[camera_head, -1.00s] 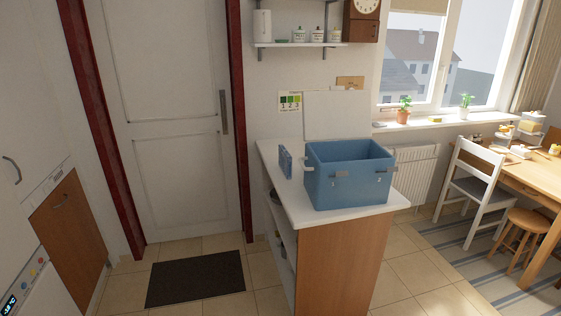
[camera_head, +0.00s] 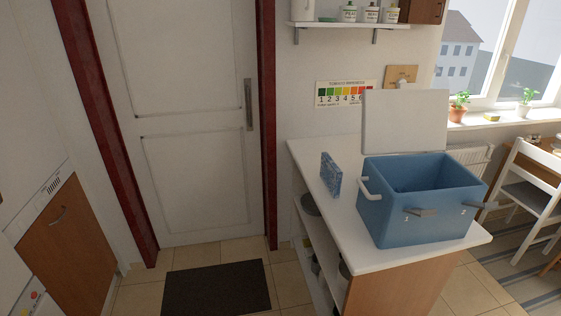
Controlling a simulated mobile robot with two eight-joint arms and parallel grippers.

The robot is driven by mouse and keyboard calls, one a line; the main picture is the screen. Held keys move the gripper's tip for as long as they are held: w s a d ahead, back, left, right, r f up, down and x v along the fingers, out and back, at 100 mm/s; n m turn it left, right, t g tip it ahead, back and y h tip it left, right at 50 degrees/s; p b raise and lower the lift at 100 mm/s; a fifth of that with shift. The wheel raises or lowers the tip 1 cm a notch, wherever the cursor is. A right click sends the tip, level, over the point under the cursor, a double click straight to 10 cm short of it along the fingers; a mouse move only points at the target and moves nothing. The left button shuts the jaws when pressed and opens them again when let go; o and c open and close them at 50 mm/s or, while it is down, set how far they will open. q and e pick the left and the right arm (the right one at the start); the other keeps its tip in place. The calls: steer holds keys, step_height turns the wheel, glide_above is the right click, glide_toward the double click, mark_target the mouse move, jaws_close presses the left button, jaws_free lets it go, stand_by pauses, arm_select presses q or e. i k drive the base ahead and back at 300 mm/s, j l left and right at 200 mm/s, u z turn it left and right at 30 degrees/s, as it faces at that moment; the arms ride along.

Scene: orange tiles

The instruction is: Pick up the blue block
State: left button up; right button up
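The blue block (camera_head: 331,174) is a small, thin, upright piece with a mottled blue-and-white face. It stands on the white counter top (camera_head: 317,158), near its left edge and to the left of a large blue bin. It is apart from the bin. Neither of my grippers shows in the head view, so I cannot see whether they are open or shut.
The open blue bin (camera_head: 415,229) has a white side handle and grey latches, and its white lid (camera_head: 405,122) stands raised behind it. A dark mat (camera_head: 217,288) lies on the tiled floor before the closed door (camera_head: 185,110). A white chair (camera_head: 533,184) stands at right.

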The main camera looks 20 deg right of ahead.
mark_target(331, 175)
steer(key=i+j, duration=0.1)
steer(key=i, duration=0.45)
steer(key=i+z, duration=0.1)
steer(key=i, duration=0.45)
steer(key=i+j, duration=0.15)
steer(key=i, duration=0.35)
steer(key=i+j+z, duration=0.1)
steer(key=i+z, duration=0.2)
steer(key=z, duration=0.2)
steer(key=i+j+z, duration=0.2)
steer(key=z, duration=0.25)
steer(key=i+j+z, duration=0.3)
steer(key=z, duration=0.2)
steer(key=i+j+z, duration=0.2)
steer(key=j+z, duration=0.25)
steer(key=i+j+z, duration=0.1)
steer(key=j+z, duration=0.4)
steer(key=l, duration=0.1)
